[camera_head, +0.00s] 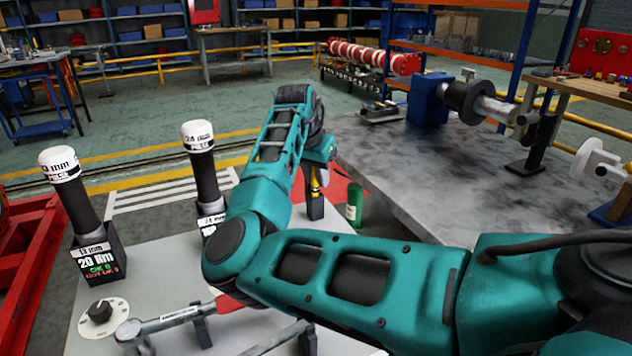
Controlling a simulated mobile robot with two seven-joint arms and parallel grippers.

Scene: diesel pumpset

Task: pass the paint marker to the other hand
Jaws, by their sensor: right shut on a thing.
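My right arm reaches in from the right and bends across the bench. Its gripper (319,165) points down beyond the forearm and is shut on the paint marker (316,187), a small yellow and dark piece that shows just below it. The fingers and much of the marker are hidden or too small to make out. A dark upright post (315,207) is directly below the marker; I cannot tell whether they touch. My left gripper is not in view.
Two black tools with white caps stand in holders, one at left (77,205) and one nearer the middle (203,165). A torque wrench (170,320) lies in front. A green bottle (354,205) stands near the grey table (430,185), which holds a blue machine (428,100).

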